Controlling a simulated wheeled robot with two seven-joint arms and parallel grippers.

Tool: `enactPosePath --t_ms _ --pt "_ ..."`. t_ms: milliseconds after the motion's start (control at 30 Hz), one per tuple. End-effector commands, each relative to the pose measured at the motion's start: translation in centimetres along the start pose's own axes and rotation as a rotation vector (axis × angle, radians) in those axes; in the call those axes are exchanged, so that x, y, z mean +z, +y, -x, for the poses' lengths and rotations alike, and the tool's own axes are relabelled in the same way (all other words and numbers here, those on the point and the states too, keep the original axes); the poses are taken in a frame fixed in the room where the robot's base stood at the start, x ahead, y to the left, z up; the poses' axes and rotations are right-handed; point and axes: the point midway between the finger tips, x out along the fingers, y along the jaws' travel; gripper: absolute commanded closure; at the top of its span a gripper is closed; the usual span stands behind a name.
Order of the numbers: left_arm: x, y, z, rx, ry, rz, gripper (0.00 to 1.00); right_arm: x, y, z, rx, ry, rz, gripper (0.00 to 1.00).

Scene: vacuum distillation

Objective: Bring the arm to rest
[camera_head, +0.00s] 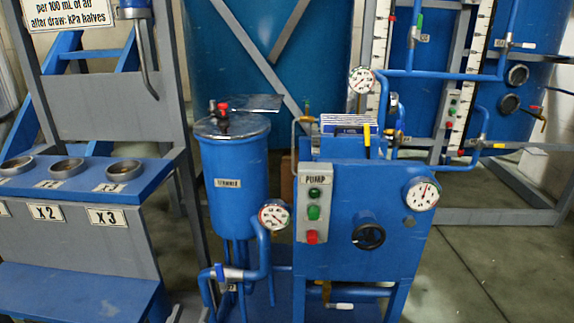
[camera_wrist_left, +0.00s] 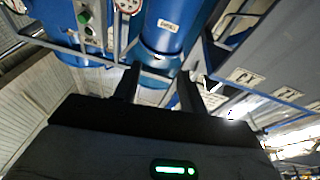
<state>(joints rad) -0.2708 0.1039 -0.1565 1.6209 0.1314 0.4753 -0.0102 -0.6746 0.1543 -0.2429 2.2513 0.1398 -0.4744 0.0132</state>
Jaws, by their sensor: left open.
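My left gripper (camera_wrist_left: 160,80) shows in the left wrist view. Its two dark fingers stand apart with nothing between them. Beyond the fingers are a blue drum (camera_wrist_left: 168,28) with a white label and the pump's button panel (camera_wrist_left: 85,15). In the head view I cannot make out either gripper. There the blue drum (camera_head: 235,165) with a metal lid stands left of the blue pump cabinet (camera_head: 350,240). The panel marked PUMP (camera_head: 314,203) has green and red buttons.
A blue stand with round cups (camera_head: 67,168) and labels X2 and X3 is at the left. Gauges (camera_head: 422,194), a black handwheel (camera_head: 368,234) and a blue pipe (camera_head: 262,250) stick out in front. Blue tanks stand behind. Grey floor (camera_head: 470,280) is clear at the lower right.

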Motion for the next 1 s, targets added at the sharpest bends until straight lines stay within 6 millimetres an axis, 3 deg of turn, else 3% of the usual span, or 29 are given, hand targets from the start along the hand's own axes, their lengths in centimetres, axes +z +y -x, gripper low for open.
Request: enactPosePath --t_ms 33,300,600,800,833,1000 --pt "1.5 0.5 0.7 0.013 -0.025 0.012 0.58 1.1 0.1 -0.8 -0.010 0.011 -0.001 0.64" --pt "5.4 4.5 4.1 0.108 -0.217 0.099 0.58 3.6 -0.7 -3.4 -0.076 0.079 -0.016 0.64" --pt "7.8 9.3 9.6 0.235 -0.442 0.192 0.58 5.9 -1.6 -5.4 -0.153 0.149 -0.032 0.64" --pt "8.3 11.6 13.1 0.309 -0.561 0.235 0.58 7.0 -2.2 -6.2 -0.195 0.183 -0.041 0.64" --pt "6.5 11.4 12.4 0.297 -0.565 0.227 0.58 5.3 -2.4 -5.2 -0.184 0.173 -0.039 0.64" --pt "4.7 10.8 11.9 0.266 -0.598 0.200 0.58 3.6 -2.0 -4.2 -0.144 0.137 -0.028 0.64"
